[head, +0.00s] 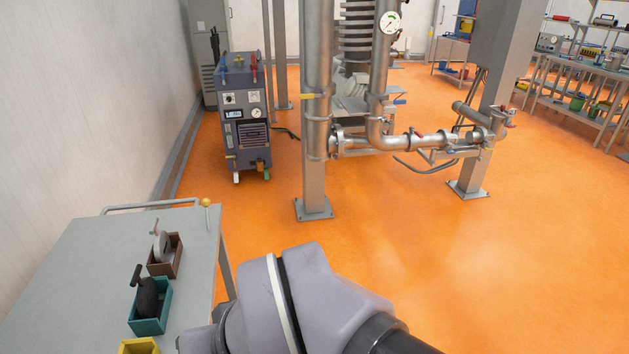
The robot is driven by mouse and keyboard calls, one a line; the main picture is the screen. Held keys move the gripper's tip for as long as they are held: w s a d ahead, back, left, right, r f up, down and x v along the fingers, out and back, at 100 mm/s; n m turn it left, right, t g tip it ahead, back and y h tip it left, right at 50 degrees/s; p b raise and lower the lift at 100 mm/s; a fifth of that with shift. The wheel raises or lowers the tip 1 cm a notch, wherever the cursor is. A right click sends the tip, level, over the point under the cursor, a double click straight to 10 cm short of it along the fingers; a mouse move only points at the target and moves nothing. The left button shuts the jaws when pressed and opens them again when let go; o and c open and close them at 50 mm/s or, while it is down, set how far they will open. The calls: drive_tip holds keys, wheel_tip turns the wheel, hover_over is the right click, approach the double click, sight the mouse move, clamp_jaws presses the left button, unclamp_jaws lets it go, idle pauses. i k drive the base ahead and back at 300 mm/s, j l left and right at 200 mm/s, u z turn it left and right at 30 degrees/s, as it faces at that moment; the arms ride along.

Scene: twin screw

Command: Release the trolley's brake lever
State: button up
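The grey trolley (75,265) stands at the lower left, cut off by the bottom edge of the head view. A short lever with a yellow ball knob (206,202) stands nearly upright at its far right corner. It looks like the brake lever; its lower end and linkage are hard to make out. Part of my arm fills the bottom middle, to the right of the trolley. My gripper is not in view.
On the trolley are a brown box (176,263) and a teal box (152,324), each holding a handled part, and a yellow box (138,346). A push bar (150,205) runs along its far edge. Beyond stand a dark machine (243,125) and steel pipework (318,100). Orange floor (480,270) is clear at right.

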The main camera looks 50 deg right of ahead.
sight(206, 202)
drive_tip(key=z, duration=0.5)
drive_tip(key=i+l, duration=0.9)
drive_tip(key=i, duration=0.2)
